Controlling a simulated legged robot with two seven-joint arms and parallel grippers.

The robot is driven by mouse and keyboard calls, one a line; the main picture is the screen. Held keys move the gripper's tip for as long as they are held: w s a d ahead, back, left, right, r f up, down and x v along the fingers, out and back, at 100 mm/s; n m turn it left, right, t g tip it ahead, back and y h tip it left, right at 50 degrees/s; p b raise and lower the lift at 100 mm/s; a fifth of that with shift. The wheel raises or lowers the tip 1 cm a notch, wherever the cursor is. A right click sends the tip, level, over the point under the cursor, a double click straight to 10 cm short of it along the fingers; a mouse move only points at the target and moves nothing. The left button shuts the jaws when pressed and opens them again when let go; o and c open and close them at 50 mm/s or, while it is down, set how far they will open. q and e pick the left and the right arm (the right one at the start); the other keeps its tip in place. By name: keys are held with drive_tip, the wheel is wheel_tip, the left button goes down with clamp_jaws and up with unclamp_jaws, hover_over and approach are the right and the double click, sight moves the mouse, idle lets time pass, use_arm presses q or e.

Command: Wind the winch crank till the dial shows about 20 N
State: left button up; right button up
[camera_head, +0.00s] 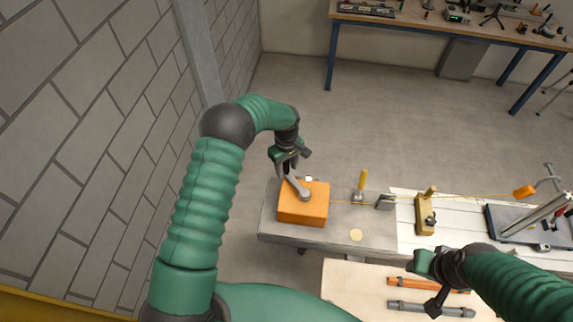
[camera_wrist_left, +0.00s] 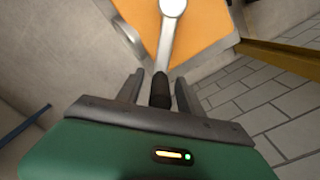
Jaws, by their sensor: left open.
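The winch is an orange box (camera_head: 302,211) at the left end of the bench, with a grey crank arm (camera_head: 296,186) on top. In the left wrist view the crank arm (camera_wrist_left: 168,38) ends in a dark grip (camera_wrist_left: 160,90). This grip lies between the two spread fingers of my left gripper (camera_wrist_left: 158,90), apparently with gaps on both sides. In the head view my left gripper (camera_head: 288,166) is above the crank's outer end. My right gripper (camera_head: 436,285) is at the lower right, away from the winch; its jaw opening is unclear. I cannot make out a dial reading.
A yellow line (camera_head: 450,196) runs right from the winch past a post (camera_head: 360,185) and a yellow block (camera_head: 425,212) to an orange piece (camera_head: 524,192). A front table (camera_head: 350,285) holds orange and grey bars. A brick wall stands at left.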

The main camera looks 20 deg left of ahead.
use_arm(q)
clamp_jaws()
drive_tip(key=shift+w, duration=0.1)
idle(1.3)
